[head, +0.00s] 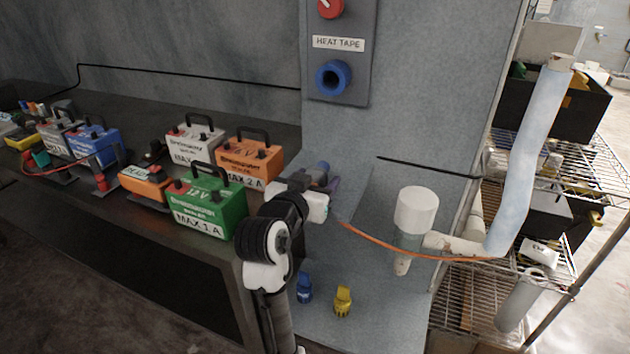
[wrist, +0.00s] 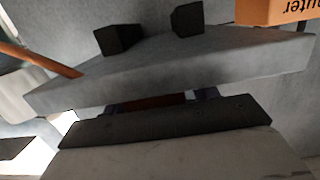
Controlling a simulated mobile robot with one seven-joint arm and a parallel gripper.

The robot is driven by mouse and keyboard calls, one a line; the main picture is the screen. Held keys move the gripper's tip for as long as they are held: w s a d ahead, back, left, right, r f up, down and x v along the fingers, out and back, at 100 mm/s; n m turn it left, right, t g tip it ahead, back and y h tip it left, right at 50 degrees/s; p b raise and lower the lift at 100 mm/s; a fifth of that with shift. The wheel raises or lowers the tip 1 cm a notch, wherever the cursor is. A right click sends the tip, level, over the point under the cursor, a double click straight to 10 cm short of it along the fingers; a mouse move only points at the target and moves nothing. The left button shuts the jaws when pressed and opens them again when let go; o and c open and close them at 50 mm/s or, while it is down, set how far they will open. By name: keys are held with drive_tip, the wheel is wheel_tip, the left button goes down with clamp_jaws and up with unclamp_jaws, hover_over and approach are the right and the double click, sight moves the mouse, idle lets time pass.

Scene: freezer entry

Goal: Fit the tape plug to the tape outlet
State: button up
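The tape outlet (head: 333,77) is a round blue socket on the grey panel, below the HEAT TAPE label. My gripper (head: 318,180) is below that panel, near the wall and apart from the outlet. A small blue part (head: 322,168) shows at its fingertips; whether this is the tape plug is unclear. The orange cable (head: 400,253) runs from the wrapped pipe to my gripper. In the wrist view, the cable (wrist: 40,55) passes behind a grey slab (wrist: 170,70). Two dark blocks (wrist: 118,39) stand apart beyond the slab; what lies between my fingers is hidden.
A green box (head: 207,205), an orange box (head: 250,158) and other boxes crowd the bench at left. Blue (head: 304,288) and yellow (head: 343,301) fittings stand below my gripper. A white-capped pipe (head: 415,210), the pale wrapped pipe (head: 528,150) and wire shelves are at right.

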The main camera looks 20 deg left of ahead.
drive_tip(key=c, duration=0.9)
drive_tip(key=shift+s, duration=0.8)
drive_tip(key=shift+s+a+f, duration=0.1)
drive_tip(key=shift+s+f, duration=0.05)
drive_tip(key=shift+s, duration=1.2)
drive_tip(key=shift+s+a+f, duration=0.1)
drive_tip(key=shift+s+f, duration=0.05)
drive_tip(key=shift+s, duration=1.2)
drive_tip(key=shift+r, duration=0.15)
